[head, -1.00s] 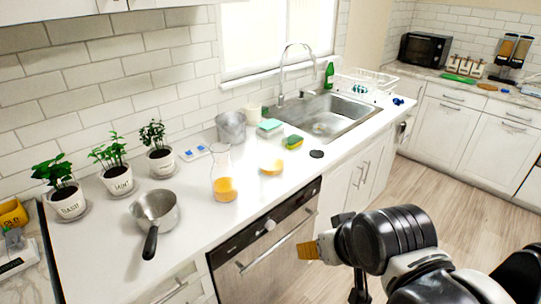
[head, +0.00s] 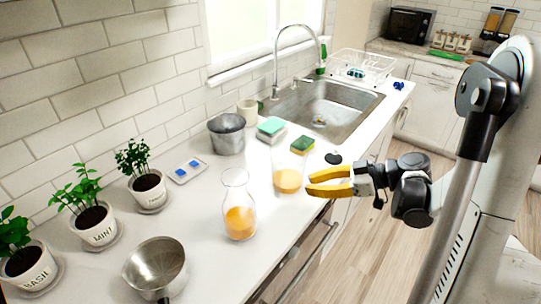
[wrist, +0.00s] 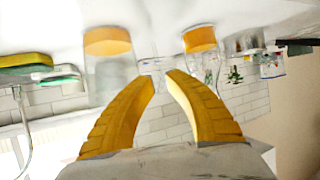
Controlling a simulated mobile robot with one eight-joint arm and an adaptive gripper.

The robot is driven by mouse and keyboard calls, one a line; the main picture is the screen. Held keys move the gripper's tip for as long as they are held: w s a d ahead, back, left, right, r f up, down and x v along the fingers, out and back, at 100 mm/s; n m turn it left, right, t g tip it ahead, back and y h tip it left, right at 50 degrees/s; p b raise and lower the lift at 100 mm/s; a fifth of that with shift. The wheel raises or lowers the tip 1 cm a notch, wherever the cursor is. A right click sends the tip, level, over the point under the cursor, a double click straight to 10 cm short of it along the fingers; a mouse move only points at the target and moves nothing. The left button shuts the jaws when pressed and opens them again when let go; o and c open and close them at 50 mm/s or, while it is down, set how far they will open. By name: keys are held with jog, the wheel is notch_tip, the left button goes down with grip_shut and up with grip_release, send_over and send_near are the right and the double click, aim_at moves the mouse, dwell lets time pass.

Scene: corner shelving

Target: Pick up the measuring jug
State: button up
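A clear straight-sided glass vessel with orange liquid (head: 288,180), which looks like the measuring jug, stands upright on the white counter. It also shows upside down at upper left in the wrist view (wrist: 110,72). My gripper (head: 311,183), with yellow fingers, is just right of it in the head view. The fingers are parted and empty; in the wrist view the gap between the fingertips (wrist: 160,78) lies to the right of the vessel. I cannot tell whether a finger touches it. A narrow-necked carafe with orange liquid (head: 239,215) stands to its left.
Green sponges (head: 302,144) and a metal pot (head: 227,136) stand behind the vessel. A saucepan (head: 156,266) and potted herbs (head: 148,188) are at left. The sink (head: 335,105) is behind. A dark round item (head: 333,158) lies near the counter edge.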

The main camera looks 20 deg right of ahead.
aim_at(278, 196)
jog(key=b+x, duration=0.1)
jog(key=x, duration=0.4)
jog(key=shift+w+d+b, duration=0.1)
jog(key=shift+b, duration=0.2)
jog(key=b+x, duration=0.2)
jog(key=x, duration=0.3)
jog(key=shift+w+a, duration=0.3)
grip_shut()
jog(key=shift+r, duration=0.1)
jog(key=shift+r, duration=0.1)
